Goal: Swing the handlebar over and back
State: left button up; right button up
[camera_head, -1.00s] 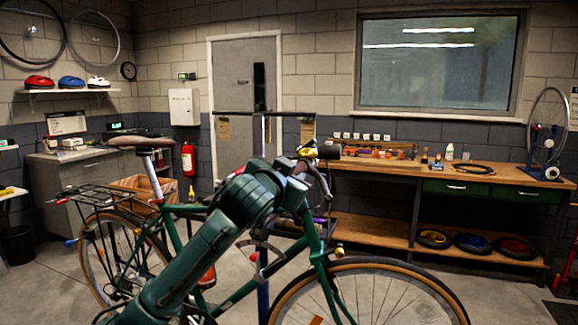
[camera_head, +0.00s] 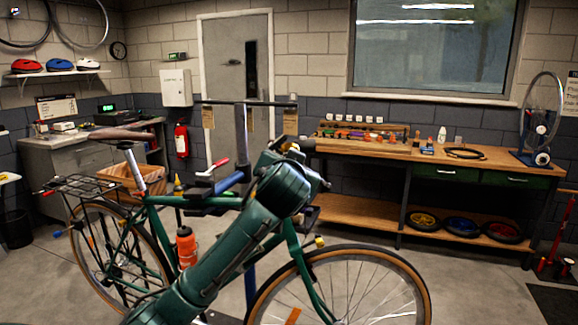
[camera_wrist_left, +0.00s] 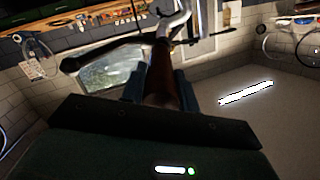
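The green bicycle (camera_head: 165,201) stands side-on in the head view, its front wheel (camera_head: 260,299) at the lower right. My left arm crosses in front of it and hides most of the handlebar and my left gripper there. In the left wrist view a brown handlebar grip (camera_wrist_left: 161,72) lies between the two fingers of my left gripper (camera_wrist_left: 157,86), which look closed around it. The silver handlebar (camera_wrist_left: 178,22) runs up from that grip. My right gripper is in neither view.
A repair stand (camera_head: 242,135) rises behind the bicycle, with a red-handled clamp (camera_head: 214,168) by the frame. A workbench (camera_head: 490,157) with tools is at the right. Floor is open at the lower right.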

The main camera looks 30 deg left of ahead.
pick_arm(q)
jog(key=o, duration=0.4)
jog(key=shift+s, duration=0.1)
jog(key=b+v, duration=0.2)
jog(key=v, duration=1.1)
